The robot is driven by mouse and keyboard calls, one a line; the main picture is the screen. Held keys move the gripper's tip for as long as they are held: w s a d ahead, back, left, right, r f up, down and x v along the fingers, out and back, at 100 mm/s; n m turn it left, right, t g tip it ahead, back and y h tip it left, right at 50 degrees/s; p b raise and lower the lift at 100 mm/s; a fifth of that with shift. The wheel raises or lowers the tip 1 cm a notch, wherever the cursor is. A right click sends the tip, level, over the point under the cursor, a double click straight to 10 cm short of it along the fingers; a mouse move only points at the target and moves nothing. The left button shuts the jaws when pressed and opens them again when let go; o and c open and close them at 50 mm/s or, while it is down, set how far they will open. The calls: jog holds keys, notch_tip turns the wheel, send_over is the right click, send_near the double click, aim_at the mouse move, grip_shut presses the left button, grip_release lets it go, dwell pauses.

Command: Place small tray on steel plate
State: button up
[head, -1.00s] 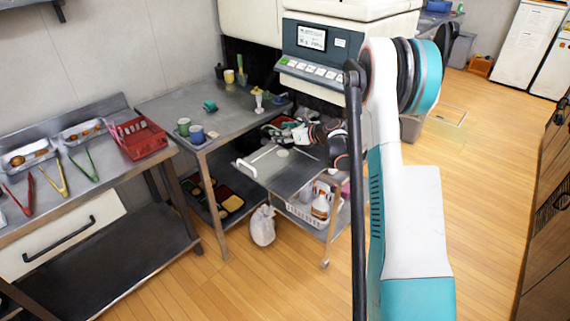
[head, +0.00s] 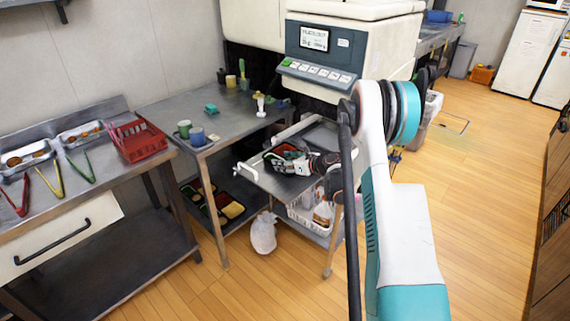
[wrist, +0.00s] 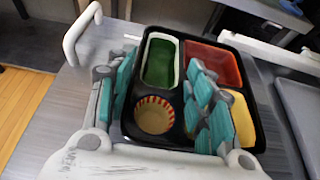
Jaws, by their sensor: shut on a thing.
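The small tray (wrist: 145,139) is black, with a green section (wrist: 160,62), a red section (wrist: 212,60) and a yellow section (wrist: 242,120). A striped cup (wrist: 154,116) sits in its near left part. My gripper (wrist: 165,85) has its teal fingers at the tray's left side and over its middle, shut on the tray. In the head view the tray (head: 272,161) is at the steel plate (head: 285,187), with my gripper (head: 285,162) over it. The plate also shows in the wrist view (wrist: 62,108). I cannot tell whether the tray touches the plate.
The plate has a white handle (head: 245,172) at its left edge. A steel table (head: 170,112) with green and blue mugs stands to the left. Below are more trays (head: 228,208), a white basket (head: 305,222) and a white bag (head: 262,232). A machine (head: 320,55) stands behind.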

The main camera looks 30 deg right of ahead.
jog(key=o, duration=1)
jog(key=shift+f, duration=0.1)
jog(key=shift+o, duration=0.2)
jog(key=shift+r, duration=0.2)
jog(key=p+v, duration=0.4)
jog(key=v, duration=0.8)
